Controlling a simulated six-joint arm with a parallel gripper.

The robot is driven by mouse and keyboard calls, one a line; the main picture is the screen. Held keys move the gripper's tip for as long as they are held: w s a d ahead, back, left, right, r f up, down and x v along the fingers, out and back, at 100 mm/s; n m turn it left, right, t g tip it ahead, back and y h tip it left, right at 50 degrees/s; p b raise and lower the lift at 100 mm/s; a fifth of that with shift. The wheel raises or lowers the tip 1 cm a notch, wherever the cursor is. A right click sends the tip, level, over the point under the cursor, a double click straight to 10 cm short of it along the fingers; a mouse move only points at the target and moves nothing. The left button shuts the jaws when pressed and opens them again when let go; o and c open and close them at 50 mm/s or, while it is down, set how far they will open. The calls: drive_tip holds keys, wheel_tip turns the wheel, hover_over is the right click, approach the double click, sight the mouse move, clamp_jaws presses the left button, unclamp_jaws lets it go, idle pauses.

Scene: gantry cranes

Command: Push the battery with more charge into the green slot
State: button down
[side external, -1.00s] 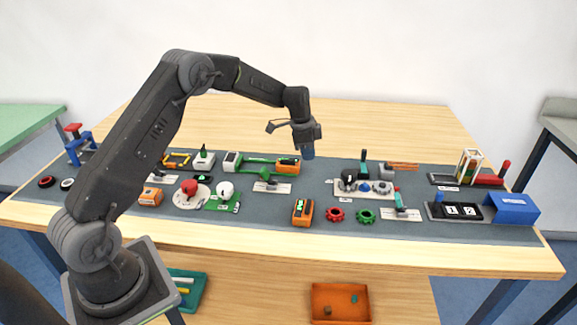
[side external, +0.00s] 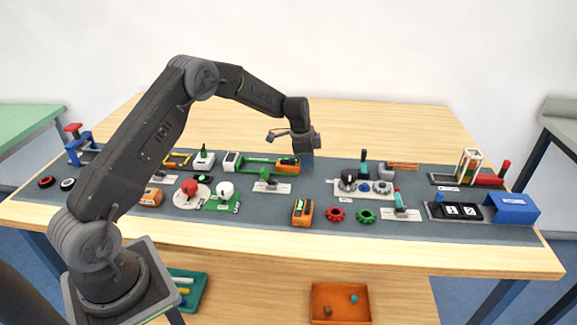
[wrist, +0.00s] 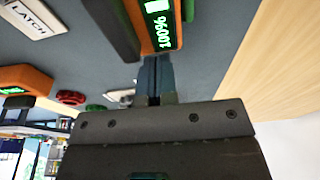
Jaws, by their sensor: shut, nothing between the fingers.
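An orange and black battery (side external: 288,165) lies at the right end of a green slot (side external: 258,164), in line with a white block (side external: 232,160). In the wrist view this battery (wrist: 160,30) has a lit green screen reading 100%. A second orange battery (side external: 302,211) sits nearer the front edge of the mat; in the wrist view its body (wrist: 28,78) shows at left, its reading too small to tell. My gripper (side external: 307,163) is shut and empty, low beside the right end of the 100% battery. Its fingertips (wrist: 154,62) appear close to that battery's end; contact cannot be told.
A latch plate (side external: 272,187) lies in front of the slot. Another orange unit (side external: 151,196) is at left. The mat right of my gripper is clear up to the gear panel (side external: 350,193).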

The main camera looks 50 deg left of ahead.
sight(273, 169)
drive_tip(key=shift+s+a, duration=0.1)
drive_tip(key=shift+a, duration=0.05)
drive_tip(key=shift+s+a, duration=3.95)
drive_tip(key=shift+w+d, duration=0.1)
drive_tip(key=shift+d, duration=0.05)
drive_tip(key=shift+w+d+r, duration=0.15)
drive_tip(key=shift+w+d, duration=0.15)
drive_tip(key=shift+w, duration=0.05)
wheel_tip(273, 169, up, 7)
